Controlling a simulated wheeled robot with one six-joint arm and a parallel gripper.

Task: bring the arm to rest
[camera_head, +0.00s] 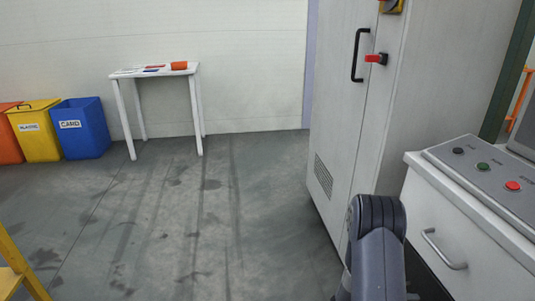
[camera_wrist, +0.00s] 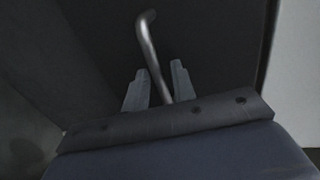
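In the wrist view, the two fingers of my gripper (camera_wrist: 158,84) stand apart. A bent metal bar handle (camera_wrist: 149,38) passes between or just beyond them, with small gaps visible on both sides, so they do not look closed on it. Contact cannot be told. The bar looks like the drawer handle (camera_head: 442,250), which shows in the head view on the white console's drawer. My folded grey arm stands in front of the cabinet and the console's left side in the head view; my gripper is hidden there.
A tall grey cabinet (camera_head: 340,130) with a black handle and red switch stands close behind my arm. The button console (camera_head: 482,170) is at right. A white table (camera_head: 155,72) and yellow (camera_head: 38,140) and blue (camera_head: 85,135) bins stand at the far wall. The middle-left floor is clear.

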